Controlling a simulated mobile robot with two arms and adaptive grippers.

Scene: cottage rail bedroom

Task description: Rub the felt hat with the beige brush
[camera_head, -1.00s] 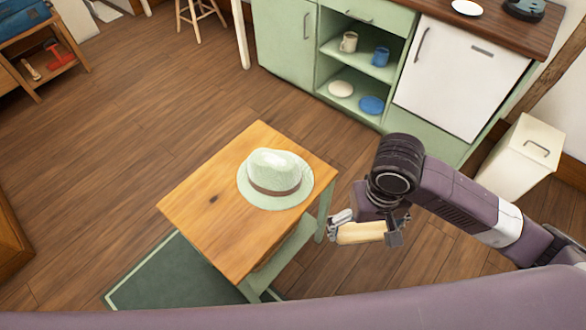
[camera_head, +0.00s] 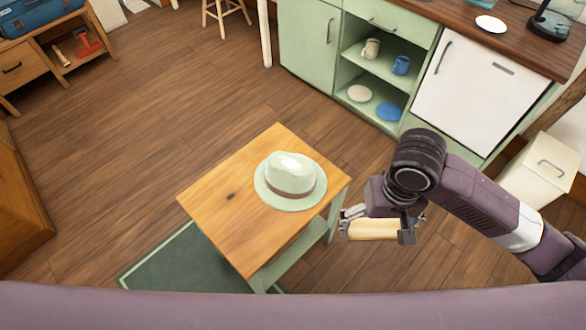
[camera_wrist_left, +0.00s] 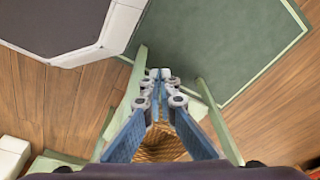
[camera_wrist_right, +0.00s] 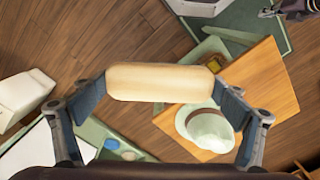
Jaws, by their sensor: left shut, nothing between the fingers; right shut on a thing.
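The pale green felt hat (camera_head: 290,176) with a brown band sits upright on the small wooden table (camera_head: 222,212). It also shows in the right wrist view (camera_wrist_right: 208,130). My right gripper (camera_head: 374,228) is shut on the beige brush (camera_wrist_right: 160,82), held across between its fingers. It holds the brush to the right of the table, apart from the hat. The brush's bristles cannot be made out.
A green cabinet (camera_head: 308,45) with open shelves of mugs and plates stands at the back, beside a white appliance (camera_head: 476,95). A white bin (camera_head: 545,165) is at the right. A green rug (camera_head: 180,268) lies under the table. The wooden floor left of the table is clear.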

